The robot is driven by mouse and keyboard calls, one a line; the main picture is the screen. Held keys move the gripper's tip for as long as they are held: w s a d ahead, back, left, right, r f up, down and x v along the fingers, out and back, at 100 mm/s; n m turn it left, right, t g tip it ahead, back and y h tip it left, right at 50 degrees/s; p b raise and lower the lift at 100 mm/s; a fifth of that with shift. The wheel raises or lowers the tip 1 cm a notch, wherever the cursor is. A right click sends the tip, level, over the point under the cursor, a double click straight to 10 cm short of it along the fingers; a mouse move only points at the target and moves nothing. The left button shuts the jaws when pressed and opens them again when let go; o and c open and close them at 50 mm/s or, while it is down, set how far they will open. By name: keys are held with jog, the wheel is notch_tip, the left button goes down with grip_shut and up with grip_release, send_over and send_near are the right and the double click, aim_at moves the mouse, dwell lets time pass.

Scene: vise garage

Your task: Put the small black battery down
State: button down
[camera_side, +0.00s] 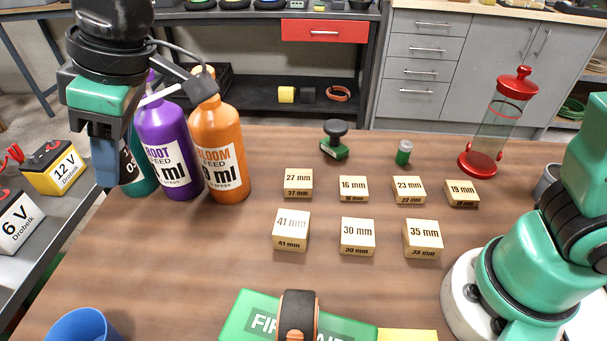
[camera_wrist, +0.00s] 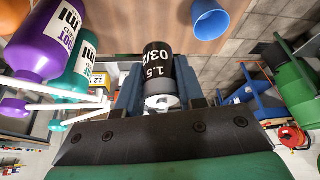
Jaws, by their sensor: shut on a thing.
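The small black battery (camera_wrist: 158,62), with white "1.5" print and a pale metal end, is between the blue fingers of my gripper (camera_wrist: 157,88) in the wrist view. The fingers are shut on its sides. In the side view my gripper (camera_side: 106,165) hangs at the upper left, fingers down, in front of the teal bottle and near the table's left edge. The battery is mostly hidden by the fingers there. I cannot tell its exact height above a surface.
Purple (camera_side: 168,140) and orange (camera_side: 218,145) bottles stand right of my gripper. A shelf at the left carries a 12 V battery (camera_side: 52,168) and a 6 V battery (camera_side: 14,222). Marked wooden blocks (camera_side: 357,233) fill mid-table. A blue cup (camera_side: 82,326) stands front left; bare tabletop lies between.

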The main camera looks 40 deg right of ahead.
jog(key=a, duration=0.1)
send_near(167, 290)
jog(key=shift+n, duration=0.4)
jog(key=x, duration=0.6)
jog(key=shift+f, duration=0.1)
jog(key=shift+f, duration=0.1)
jog(key=c, duration=0.5)
grip_release()
jog(key=shift+c, duration=0.2)
